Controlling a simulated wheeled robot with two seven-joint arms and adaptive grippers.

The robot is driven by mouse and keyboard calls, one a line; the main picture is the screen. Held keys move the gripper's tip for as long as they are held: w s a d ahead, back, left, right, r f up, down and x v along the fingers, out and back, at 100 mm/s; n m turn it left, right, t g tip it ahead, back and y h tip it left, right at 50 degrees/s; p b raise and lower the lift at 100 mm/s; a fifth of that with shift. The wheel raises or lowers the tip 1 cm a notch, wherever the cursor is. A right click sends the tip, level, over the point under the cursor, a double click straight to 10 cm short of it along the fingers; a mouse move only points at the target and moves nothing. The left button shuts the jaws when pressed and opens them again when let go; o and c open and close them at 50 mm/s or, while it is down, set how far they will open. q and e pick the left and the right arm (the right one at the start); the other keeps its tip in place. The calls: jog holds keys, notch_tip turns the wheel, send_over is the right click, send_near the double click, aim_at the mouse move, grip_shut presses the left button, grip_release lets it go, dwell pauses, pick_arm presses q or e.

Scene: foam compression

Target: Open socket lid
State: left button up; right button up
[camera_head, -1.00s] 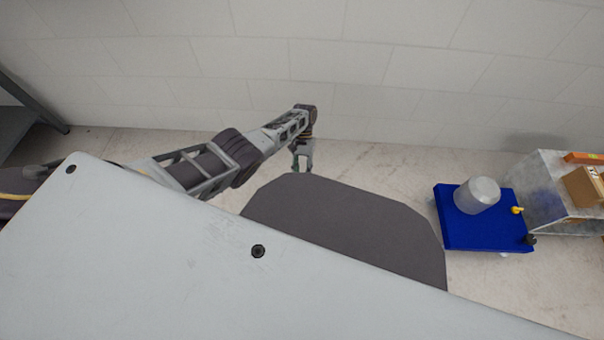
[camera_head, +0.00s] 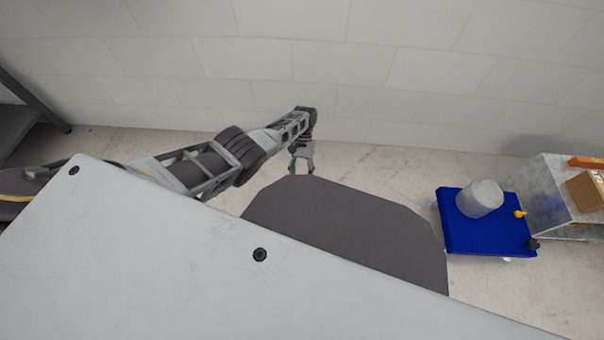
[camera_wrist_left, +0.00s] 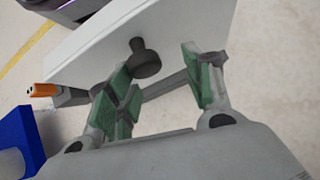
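My left gripper (camera_head: 302,158) hangs from the end of my left arm, beyond my dark body panel in the head view. In the left wrist view its green-padded fingers (camera_wrist_left: 160,90) are apart, with nothing gripped. A dark round knob (camera_wrist_left: 146,58) on a pale flat panel (camera_wrist_left: 100,48) shows between and just past the fingers. I cannot tell whether it touches them, or whether this panel is the socket lid. The head view does not show the knob. My right gripper is in neither view.
A blue platform (camera_head: 465,235) with a grey cylinder (camera_head: 480,198) and a yellow knob (camera_head: 519,214) stands at right. Beside it is a metal box (camera_head: 537,193) bearing a cardboard box (camera_head: 588,190). A white wall (camera_head: 400,60) runs behind; pale floor lies between.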

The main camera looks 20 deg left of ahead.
pick_arm(q)
jog(key=shift+w+d+r, duration=0.1)
jog(key=shift+d+r, duration=0.05)
jog(key=shift+d, duration=0.05)
jog(key=shift+w, duration=0.1)
jog(key=v, duration=0.7)
jog(key=shift+r, duration=0.15)
jog(key=shift+a, duration=0.15)
dwell(0.6)
notch_tip(320, 180, up, 10)
jog(key=p, duration=0.9)
jog(key=shift+f, duration=0.25)
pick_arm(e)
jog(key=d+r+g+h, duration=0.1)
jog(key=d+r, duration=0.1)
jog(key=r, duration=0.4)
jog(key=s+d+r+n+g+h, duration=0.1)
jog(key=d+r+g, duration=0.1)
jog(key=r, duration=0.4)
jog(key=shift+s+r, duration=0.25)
